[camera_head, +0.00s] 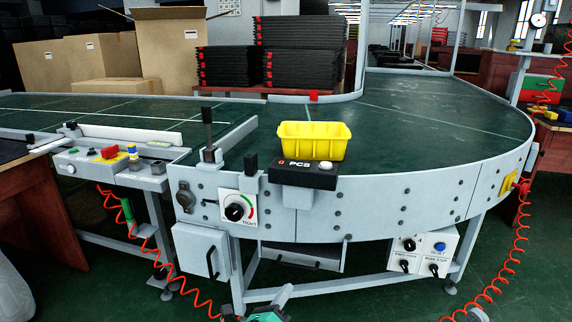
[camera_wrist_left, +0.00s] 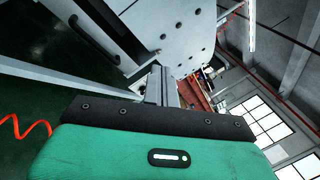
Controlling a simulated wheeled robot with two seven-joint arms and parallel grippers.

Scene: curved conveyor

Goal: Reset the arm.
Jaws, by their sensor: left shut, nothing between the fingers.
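My left gripper (camera_head: 284,294) shows at the bottom edge of the head view, in front of and below the curved conveyor (camera_head: 420,107). Its fingers are shut and empty, and only the tip and part of the green body show there. In the left wrist view the shut fingers (camera_wrist_left: 163,84) stick out past the green and black gripper body, with the white conveyor side beyond them. They look apart from the conveyor.
A yellow bin (camera_head: 313,141) sits at the conveyor's near edge, behind a black PCS box (camera_head: 303,174). A control box (camera_head: 423,250) hangs under the belt. Red coiled hoses (camera_head: 506,265) hang on both sides.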

